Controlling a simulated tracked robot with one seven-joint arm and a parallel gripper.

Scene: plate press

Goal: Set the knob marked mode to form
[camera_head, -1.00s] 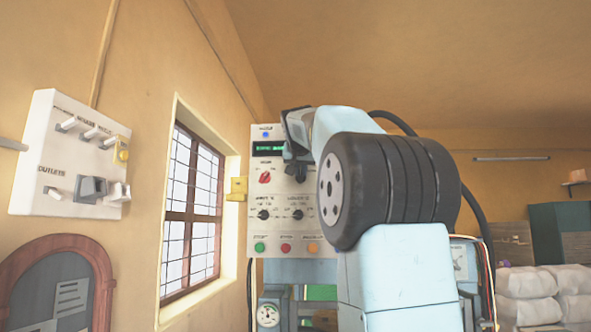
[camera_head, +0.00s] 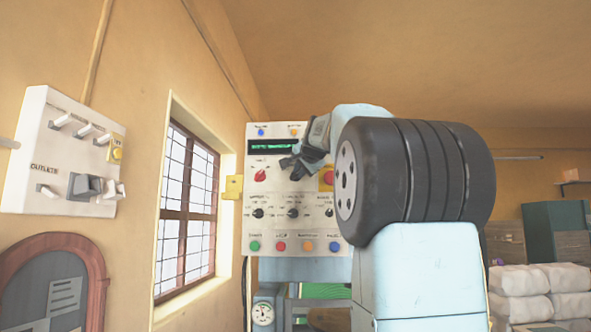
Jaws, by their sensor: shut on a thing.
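The pale control panel (camera_head: 251,230) stands left of my arm, with a green-lit display (camera_head: 262,145) near its top. My gripper (camera_head: 291,165) is at the panel's upper middle, just below the display, shut on what appears to be a knob. The jaws hide that knob, its label and its pointer, so I cannot read its setting. A red knob (camera_head: 260,175) is just left of the jaws. Several small black knobs sit in a row below, including the left one (camera_head: 258,213) and the middle one (camera_head: 292,213). The panel lettering is too small to read surely.
A red button on a yellow plate (camera_head: 327,178) is right of my jaws, partly hidden by my arm. Coloured buttons (camera_head: 281,246) line the panel's bottom. A white outlet board (camera_head: 60,180) and a barred window (camera_head: 187,210) are on the left wall.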

